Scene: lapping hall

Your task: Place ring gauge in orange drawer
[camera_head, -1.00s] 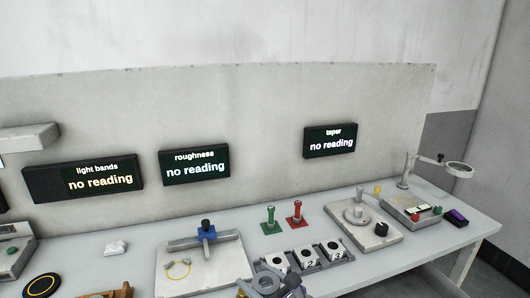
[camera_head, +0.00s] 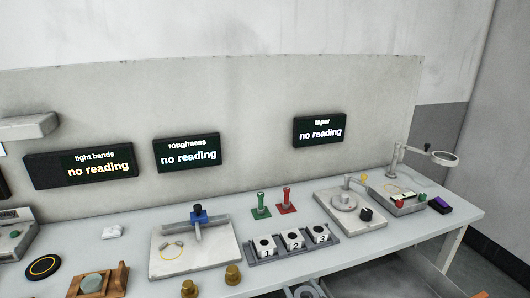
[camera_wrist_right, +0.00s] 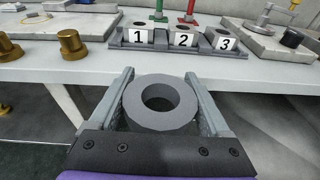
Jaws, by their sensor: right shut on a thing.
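The ring gauge, a thick grey ring (camera_wrist_right: 136,104) with a round hole, is between the two fingers of my right gripper (camera_wrist_right: 160,80) in the right wrist view. The gripper is shut on it and holds it in front of the bench edge. In the head view, the ring gauge (camera_head: 306,291) shows at the bottom edge, partly cut off, and little of the gripper can be made out. My left gripper is not in view.
The grey bench (camera_head: 130,255) carries a rack (camera_head: 292,252) of blocks numbered 1, 2 and 3. Brass knobs (camera_wrist_right: 71,44) stand near its front edge, and a wooden stand (camera_head: 75,287) is at left. Green and red plug gauges (camera_head: 261,204) stand behind the rack. Space under the bench is partly seen.

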